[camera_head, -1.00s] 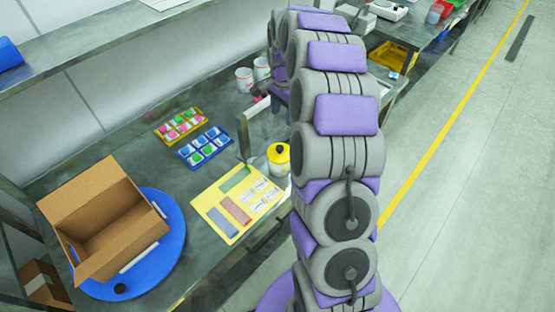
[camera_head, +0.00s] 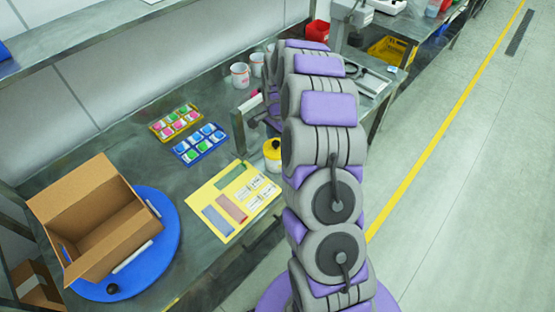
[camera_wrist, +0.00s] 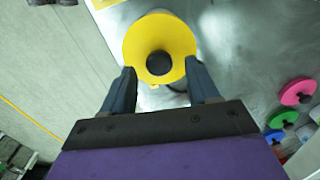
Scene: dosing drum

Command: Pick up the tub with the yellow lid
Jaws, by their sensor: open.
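The tub with the yellow lid (camera_head: 272,150) stands on the steel bench, just left of my arm and partly hidden by it in the head view. In the wrist view its round yellow lid (camera_wrist: 160,42) with a black knob fills the top middle. My gripper (camera_wrist: 160,80) is open in the wrist view. Its two dark fingers point toward the lid, with their tips near the lid's lower left and lower right edges. I cannot tell whether they touch it. In the head view my arm hides most of the gripper.
A yellow board (camera_head: 201,196) with coloured strips and cards lies beside the tub. Yellow (camera_head: 157,130) and blue (camera_head: 178,151) trays of coloured pieces are behind. An open cardboard box (camera_head: 92,222) sits on a blue round turntable (camera_head: 172,240). White cups (camera_head: 240,75) stand at the back.

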